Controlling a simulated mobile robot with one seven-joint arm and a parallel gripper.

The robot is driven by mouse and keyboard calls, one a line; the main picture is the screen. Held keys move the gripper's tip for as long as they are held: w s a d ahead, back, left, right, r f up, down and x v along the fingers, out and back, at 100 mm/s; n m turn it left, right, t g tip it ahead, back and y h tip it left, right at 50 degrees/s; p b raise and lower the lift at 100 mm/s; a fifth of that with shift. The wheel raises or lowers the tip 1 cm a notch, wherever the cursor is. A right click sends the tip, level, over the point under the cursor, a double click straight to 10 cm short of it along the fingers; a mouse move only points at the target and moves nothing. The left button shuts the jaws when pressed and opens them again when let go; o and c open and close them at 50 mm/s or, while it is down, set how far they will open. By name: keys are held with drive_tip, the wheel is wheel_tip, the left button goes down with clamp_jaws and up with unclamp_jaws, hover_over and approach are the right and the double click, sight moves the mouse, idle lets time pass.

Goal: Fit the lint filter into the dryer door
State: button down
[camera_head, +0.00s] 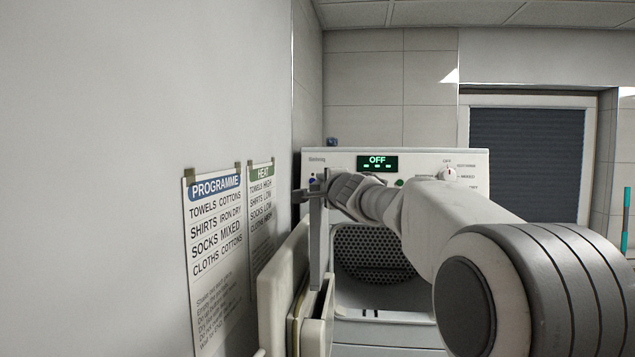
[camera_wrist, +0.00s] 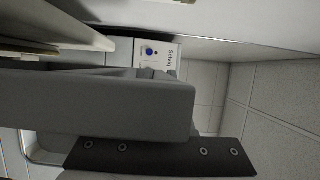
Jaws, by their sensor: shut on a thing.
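My gripper (camera_head: 315,193) is shut on the lint filter (camera_head: 318,245), a narrow grey upright piece hanging below the fingers. The dryer door (camera_head: 316,335) stands open at the left of the dryer, seen nearly edge-on. The filter's lower end is at the door's upper edge in the head view; I cannot tell whether it is inside the slot or just beside it. In the wrist view the grey filter (camera_wrist: 90,103) crosses the picture beside a dark strip with rivets. Part of the door (camera_wrist: 60,25) shows at upper left there.
The white dryer (camera_head: 425,162) has its display reading OFF and its drum opening (camera_head: 375,255) uncovered. A wall with a programme sheet (camera_head: 214,240) and a heat sheet (camera_head: 262,210) runs close along the left of the door.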

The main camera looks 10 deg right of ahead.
sight(322, 199)
drive_tip(key=shift+w, duration=0.2)
drive_tip(key=shift+r, duration=0.1)
drive_tip(key=shift+s, duration=0.15)
drive_tip(key=shift+f+b, duration=2)
drive_tip(key=shift+f, duration=0.45)
drive_tip(key=shift+p, duration=0.9)
